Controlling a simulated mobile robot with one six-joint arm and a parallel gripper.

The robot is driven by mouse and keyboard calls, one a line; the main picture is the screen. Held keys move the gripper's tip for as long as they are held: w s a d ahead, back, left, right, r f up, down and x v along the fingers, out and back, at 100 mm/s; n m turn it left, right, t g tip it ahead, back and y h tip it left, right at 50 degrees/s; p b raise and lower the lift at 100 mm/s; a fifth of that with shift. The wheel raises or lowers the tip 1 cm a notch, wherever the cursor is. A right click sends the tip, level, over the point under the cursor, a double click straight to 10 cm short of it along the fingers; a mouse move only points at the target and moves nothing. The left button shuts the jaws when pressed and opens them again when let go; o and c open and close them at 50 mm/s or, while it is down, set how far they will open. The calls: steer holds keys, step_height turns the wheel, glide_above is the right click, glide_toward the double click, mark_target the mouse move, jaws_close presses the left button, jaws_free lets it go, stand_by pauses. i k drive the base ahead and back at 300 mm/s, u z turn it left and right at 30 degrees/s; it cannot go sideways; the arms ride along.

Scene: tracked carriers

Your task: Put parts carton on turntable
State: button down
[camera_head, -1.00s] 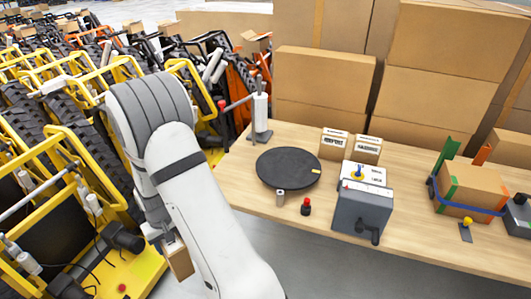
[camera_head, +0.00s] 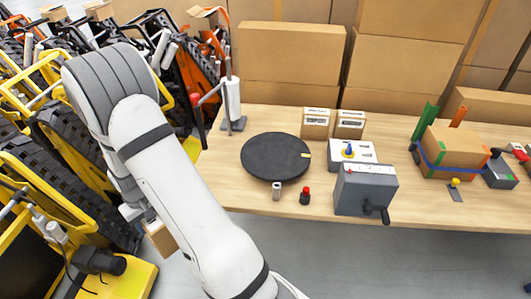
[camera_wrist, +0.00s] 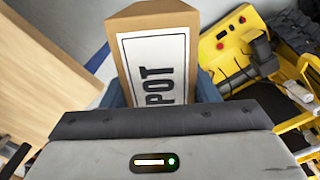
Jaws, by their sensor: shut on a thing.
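In the head view the carton (camera_head: 161,238) shows partly behind my arm, low and in front of the table's left end. The fingers are mostly hidden there. The turntable (camera_head: 270,160) is a flat black disc with a small yellow mark on its right edge. It lies empty on the wooden table, up and to the right of my gripper. Two similar labelled cartons (camera_head: 318,124) stand behind it.
A metal cylinder (camera_head: 276,191) and a red-topped button (camera_head: 305,196) stand at the turntable's front. A grey crank box (camera_head: 365,190) is to its right, a post with a white roll (camera_head: 232,100) behind left. Yellow tracked carriers (camera_head: 35,200) crowd the left.

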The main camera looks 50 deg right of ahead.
mark_target(275, 152)
steer(key=u, duration=2)
steer(key=i, duration=0.05)
steer(key=z, duration=3.15)
